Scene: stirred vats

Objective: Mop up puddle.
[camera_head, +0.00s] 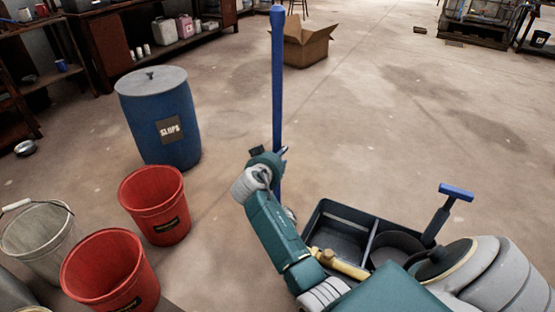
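A blue pole (278,85), which looks like the mop's handle, stands nearly upright in the middle of the view. My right gripper (277,160), at the end of the teal arm coming from the lower right, is around the pole's lower visible part and looks shut on it. The pole's lower end and any mop head are hidden behind my arm. My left gripper is not in view. Darker patches show on the concrete floor, one at right (488,128); I cannot tell which is a puddle.
A dark two-part bin (322,215) with a blue T-handle (456,192) stands close at lower right, partly behind my arm. A blue drum labelled SLOPS (150,118), two red buckets (155,190) and a pale bucket (42,235) stand left. A cardboard box (303,48) lies behind.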

